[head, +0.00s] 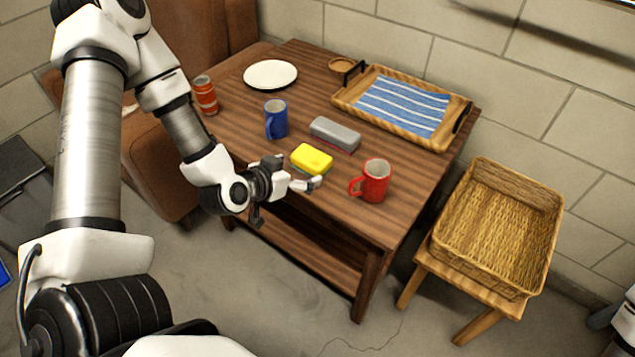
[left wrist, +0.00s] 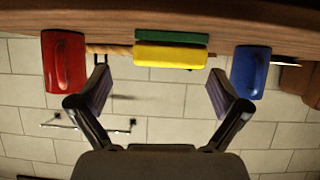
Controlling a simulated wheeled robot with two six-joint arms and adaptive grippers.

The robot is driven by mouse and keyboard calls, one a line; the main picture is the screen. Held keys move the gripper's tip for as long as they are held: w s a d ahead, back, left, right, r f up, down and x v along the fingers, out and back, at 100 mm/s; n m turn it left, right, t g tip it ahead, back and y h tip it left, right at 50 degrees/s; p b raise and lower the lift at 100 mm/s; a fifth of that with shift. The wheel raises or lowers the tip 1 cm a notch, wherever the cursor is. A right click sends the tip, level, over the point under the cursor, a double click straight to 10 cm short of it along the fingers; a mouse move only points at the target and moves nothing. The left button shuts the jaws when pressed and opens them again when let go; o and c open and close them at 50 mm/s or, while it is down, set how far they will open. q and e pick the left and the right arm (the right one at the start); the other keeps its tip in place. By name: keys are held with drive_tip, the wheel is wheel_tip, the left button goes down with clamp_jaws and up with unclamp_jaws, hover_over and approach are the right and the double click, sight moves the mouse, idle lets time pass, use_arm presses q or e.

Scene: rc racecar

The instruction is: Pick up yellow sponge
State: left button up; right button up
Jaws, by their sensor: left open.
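The yellow sponge (head: 312,158) lies on the wooden table (head: 222,112) near its front edge, between a blue mug (head: 276,118) and a red mug (head: 371,181). My left gripper (head: 312,184) is at the table's front edge, just short of the sponge and apart from it. In the left wrist view the left gripper (left wrist: 160,95) is open and empty. The sponge (left wrist: 170,56) shows there ahead of the space between the fingers, with a green layer along one side. My right gripper is not in view.
An empty basket (head: 497,225) stands on a stool at the right.

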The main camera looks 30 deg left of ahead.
sight(311, 156)
use_arm(q)
drive_tip(key=shift+w+a+r+t+b, duration=0.25)
drive_tip(key=shift+w+a+t, duration=0.1)
drive_tip(key=shift+w, duration=0.15)
drive_tip(key=shift+w+a+r+t+b, duration=0.15)
drive_tip(key=shift+w+a+r+t, duration=0.05)
drive_tip(key=shift+w+t, duration=0.2)
drive_tip(key=b+x, duration=0.1)
drive_tip(key=x, duration=0.5)
drive_tip(key=shift+w+d+f+b, duration=0.1)
drive_tip(key=shift+w+f+b, duration=0.15)
drive_tip(key=shift+f+b, duration=0.05)
drive_tip(key=shift+s+r, duration=0.1)
drive_tip(key=c, duration=0.6)
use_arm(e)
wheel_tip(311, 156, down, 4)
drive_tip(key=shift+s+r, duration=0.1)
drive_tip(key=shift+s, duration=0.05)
